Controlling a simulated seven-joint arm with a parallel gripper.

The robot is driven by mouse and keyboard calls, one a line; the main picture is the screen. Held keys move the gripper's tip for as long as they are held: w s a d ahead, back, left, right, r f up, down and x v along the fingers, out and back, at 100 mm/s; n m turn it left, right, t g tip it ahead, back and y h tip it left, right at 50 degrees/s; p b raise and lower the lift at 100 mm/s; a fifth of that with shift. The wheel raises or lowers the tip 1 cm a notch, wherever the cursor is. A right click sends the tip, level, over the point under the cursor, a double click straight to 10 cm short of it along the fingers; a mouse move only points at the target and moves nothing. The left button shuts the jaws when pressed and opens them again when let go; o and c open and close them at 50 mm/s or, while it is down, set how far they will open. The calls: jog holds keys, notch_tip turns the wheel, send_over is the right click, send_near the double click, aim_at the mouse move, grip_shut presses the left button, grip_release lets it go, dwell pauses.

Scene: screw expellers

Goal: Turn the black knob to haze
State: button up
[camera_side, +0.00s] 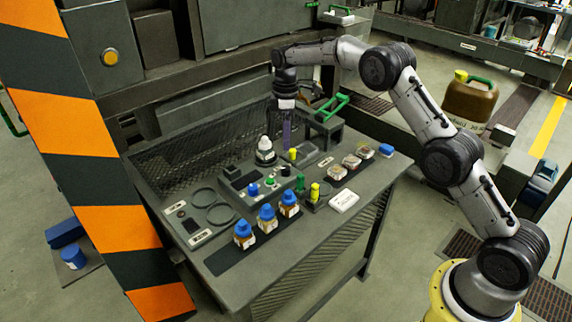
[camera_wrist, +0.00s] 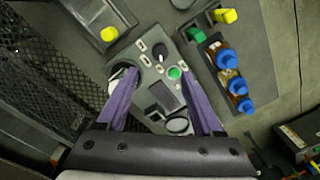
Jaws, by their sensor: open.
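The black knob (camera_wrist: 158,57) sits on a grey control panel (camera_wrist: 150,74) in the wrist view, with small pale labels around it that are too small to read. A green button (camera_wrist: 174,72) is beside it. The knob (camera_side: 285,171) also shows in the side view, on the panel in the middle of the bench. My gripper (camera_side: 287,128) points down above the back of the panel, apart from the knob. In the wrist view my gripper (camera_wrist: 157,78) has its two purple fingers spread with nothing between them. The knob lies slightly ahead of the fingertips. Its exact pointing direction is unclear.
Blue-capped bottles (camera_side: 267,218) stand in a row in front of the panel. Green and yellow parts (camera_side: 314,192) stand right of it, near a white box (camera_side: 343,200). A white-topped bottle (camera_side: 264,148) is close to my gripper's left. Mesh (camera_side: 205,125) bounds the back.

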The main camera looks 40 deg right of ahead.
aim_at(286, 168)
jog(key=f, duration=1)
jog(key=shift+s+a+f, duration=0.15)
jog(key=shift+a+f, duration=0.05)
jog(key=shift+c, duration=0.2)
grip_shut()
